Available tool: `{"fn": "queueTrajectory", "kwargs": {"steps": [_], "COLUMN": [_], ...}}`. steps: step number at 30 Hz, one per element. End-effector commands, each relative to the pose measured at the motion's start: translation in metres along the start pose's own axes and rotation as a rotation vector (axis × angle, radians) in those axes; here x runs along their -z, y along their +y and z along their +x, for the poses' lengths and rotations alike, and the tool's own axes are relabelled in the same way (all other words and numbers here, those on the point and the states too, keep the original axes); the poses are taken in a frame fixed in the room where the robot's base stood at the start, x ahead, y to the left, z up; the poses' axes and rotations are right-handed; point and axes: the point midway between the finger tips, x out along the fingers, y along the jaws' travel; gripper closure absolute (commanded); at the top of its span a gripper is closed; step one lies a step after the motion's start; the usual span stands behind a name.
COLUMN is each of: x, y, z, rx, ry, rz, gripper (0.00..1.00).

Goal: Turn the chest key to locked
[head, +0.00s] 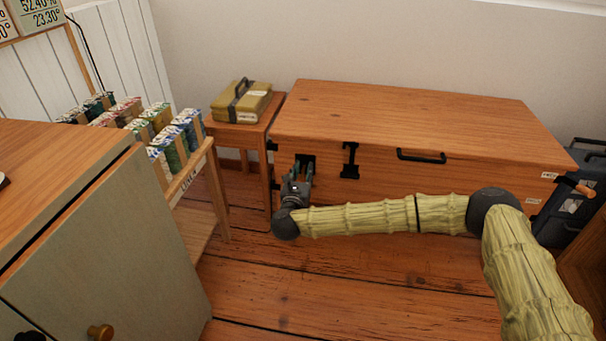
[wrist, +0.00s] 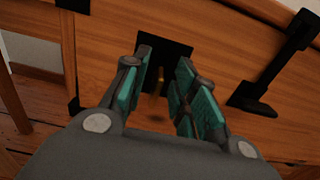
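The wooden chest (head: 400,115) stands against the wall, its lid down. A black lock plate (wrist: 178,52) is on the left part of its front. A small brass-coloured key (wrist: 160,82) shows in front of the plate in the wrist view, between my fingers. My gripper (head: 300,168) is at the plate, and its teal-padded fingers (wrist: 165,88) are open on either side of the key, with gaps visible. In the head view my gripper hides the key. The key's exact turn angle is hard to tell.
A black hasp (head: 350,160) and a black handle (head: 421,157) are on the chest front. A side table with a yellow-brown case (head: 241,101) stands left of the chest. A rack of colourful packets (head: 160,135) and a grey-green cabinet (head: 120,240) are further left. Wooden floor (head: 350,280) lies clear in front.

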Motion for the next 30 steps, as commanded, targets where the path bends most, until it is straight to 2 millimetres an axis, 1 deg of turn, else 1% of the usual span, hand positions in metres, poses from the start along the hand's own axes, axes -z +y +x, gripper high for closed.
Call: {"fn": "queueTrajectory", "kwargs": {"steps": [4,12,13,17,18,30], "x": [0.0001,-0.0002,-0.0002,-0.0001,-0.0001,-0.0018], "y": [0.0003,0.0003,0.0003,0.0002,0.0002,0.0005], "z": [0.0066,0.0076,0.0076,0.0075,0.0075,0.0076], "rx": [-0.002,-0.002,-0.002,-0.001,-0.001,-0.001], "ry": [0.0,0.0,0.0,0.0,0.0,0.0], "rz": [0.0,0.0,0.0,0.0,0.0,-0.033], "gripper": [0.72,0.72,0.74,0.98,1.0,1.0]}}
